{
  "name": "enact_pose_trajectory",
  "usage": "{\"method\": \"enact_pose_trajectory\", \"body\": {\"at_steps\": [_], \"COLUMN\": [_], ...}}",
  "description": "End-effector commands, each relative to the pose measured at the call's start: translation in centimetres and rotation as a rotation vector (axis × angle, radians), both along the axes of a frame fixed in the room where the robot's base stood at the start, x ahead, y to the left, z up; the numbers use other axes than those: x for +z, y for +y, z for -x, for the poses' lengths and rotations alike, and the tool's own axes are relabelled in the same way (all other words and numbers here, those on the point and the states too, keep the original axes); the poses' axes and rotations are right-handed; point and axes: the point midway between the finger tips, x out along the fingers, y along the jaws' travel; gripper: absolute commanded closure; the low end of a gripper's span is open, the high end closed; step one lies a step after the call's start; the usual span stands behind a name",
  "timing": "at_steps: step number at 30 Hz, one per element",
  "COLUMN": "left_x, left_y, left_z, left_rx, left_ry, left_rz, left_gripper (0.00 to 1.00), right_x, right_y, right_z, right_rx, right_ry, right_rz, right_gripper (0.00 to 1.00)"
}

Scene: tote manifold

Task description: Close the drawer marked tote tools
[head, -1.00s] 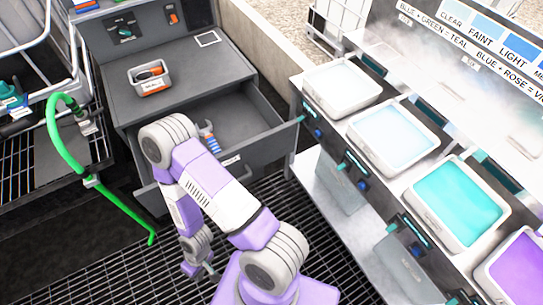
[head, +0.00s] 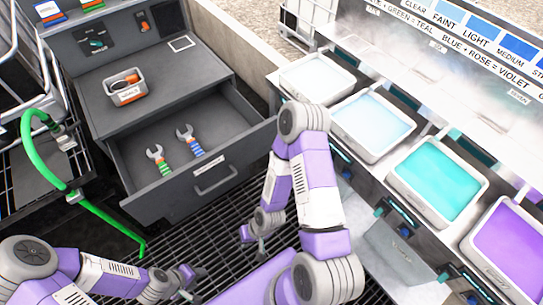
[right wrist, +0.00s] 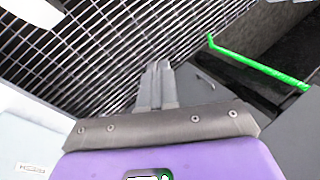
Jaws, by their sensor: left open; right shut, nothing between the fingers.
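The drawer (head: 165,200) under the grey cabinet (head: 165,68) stands open in the head view. Its front carries a white label (head: 215,181) too small to read. Two wrenches with striped handles, one on the left (head: 160,162) and one on the right (head: 190,142), lie inside. My left gripper (head: 198,272) is open and empty, low over the floor grating in front of the drawer. My right gripper (head: 261,254) is shut and empty, right of the drawer front and apart from it. Its closed fingers (right wrist: 157,82) also show in the right wrist view above the grating.
A small bin (head: 126,90) sits on the cabinet top. A green hose (head: 105,215) hangs at the left, near the drawer's left side. A counter with several liquid-filled trays, one teal (head: 440,178), bounds the right. The floor grating (head: 180,245) before the drawer is otherwise clear.

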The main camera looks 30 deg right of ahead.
Motion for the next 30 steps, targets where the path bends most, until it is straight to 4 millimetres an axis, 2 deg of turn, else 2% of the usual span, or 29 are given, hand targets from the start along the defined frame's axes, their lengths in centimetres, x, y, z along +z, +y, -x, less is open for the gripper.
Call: {"method": "enact_pose_trajectory", "body": {"at_steps": [3,6,10,13,17,21,25,30], "left_x": [-0.3,-0.4,-0.6,-0.8,-0.9,-1.1,-1.1,-1.7], "left_y": [0.0,0.0,0.0,0.0,0.0,0.0,0.0,0.0], "left_z": [0.0,0.0,0.0,0.0,0.0,0.0,0.0,0.0], "left_rx": [0.001,0.001,0.001,0.001,0.0,0.0,0.0,0.0], "left_ry": [0.001,0.001,0.0,0.0,0.0,0.0,0.0,0.0], "left_rz": [-0.001,-0.001,0.0,0.0,0.0,0.0,0.0,0.0], "left_gripper": [0.57,0.57,0.57,0.57,0.57,0.57,0.57,0.57], "right_x": [-0.3,0.4,2.3,4.5,7.8,10.8,12.5,13.1], "right_y": [-1.4,-2.8,-5.4,-8.0,-11.9,-15.4,-17.2,-17.8], "right_z": [-1.6,-3.4,-5.6,-6.8,-7.4,-7.0,-6.4,-6.9], "right_rx": [-0.148,-0.301,-0.514,-0.678,-0.866,-1.003,-1.063,-1.08], "right_ry": [-0.095,-0.207,-0.37,-0.508,-0.687,-0.843,-0.93,-0.964], "right_rz": [-0.084,-0.178,-0.311,-0.42,-0.553,-0.661,-0.72,-0.744], "right_gripper": [1.0,1.0,1.0,1.0,1.0,1.0,1.0,1.0]}}
